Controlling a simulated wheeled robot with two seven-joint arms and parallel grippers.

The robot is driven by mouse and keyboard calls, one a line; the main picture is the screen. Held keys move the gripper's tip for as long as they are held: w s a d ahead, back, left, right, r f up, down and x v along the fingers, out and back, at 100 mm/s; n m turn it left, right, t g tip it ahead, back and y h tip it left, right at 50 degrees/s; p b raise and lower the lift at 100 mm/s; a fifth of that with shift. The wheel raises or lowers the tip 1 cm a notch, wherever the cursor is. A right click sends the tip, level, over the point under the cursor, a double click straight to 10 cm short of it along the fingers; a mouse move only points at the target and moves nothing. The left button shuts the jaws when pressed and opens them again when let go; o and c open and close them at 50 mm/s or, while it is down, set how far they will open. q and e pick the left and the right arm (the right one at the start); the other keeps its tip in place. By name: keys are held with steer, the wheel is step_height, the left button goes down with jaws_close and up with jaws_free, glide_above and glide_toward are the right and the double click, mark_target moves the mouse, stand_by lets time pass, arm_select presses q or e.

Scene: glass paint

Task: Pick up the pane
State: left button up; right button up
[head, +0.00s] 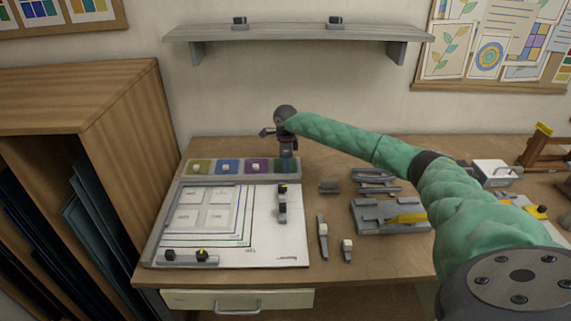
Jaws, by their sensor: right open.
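I cannot tell for certain which thing is the pane. Several dark teal glass sheets (95,222) lean upright in the wooden rack at the left. A white board (270,252) lies on the table, with a pale square piece (203,209) divided in four at its upper left, inside coloured nested outlines. My right gripper (287,153) points down at the far end of the board, over the green end of a strip of colour wells (222,166). It is open, and nothing shows in it. It is apart from the sheets and the square piece. My left gripper is not in view.
A dark sliding block (282,203) stands on the board's right part, and a bar with knobs (190,257) lies along its front left. Small tools (323,238) and a grey device with a yellow part (390,215) sit to the right. A wall shelf (300,33) hangs above.

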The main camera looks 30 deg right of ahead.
steer(key=shift+f, duration=0.15)
steer(key=shift+c, duration=0.3)
jaws_close()
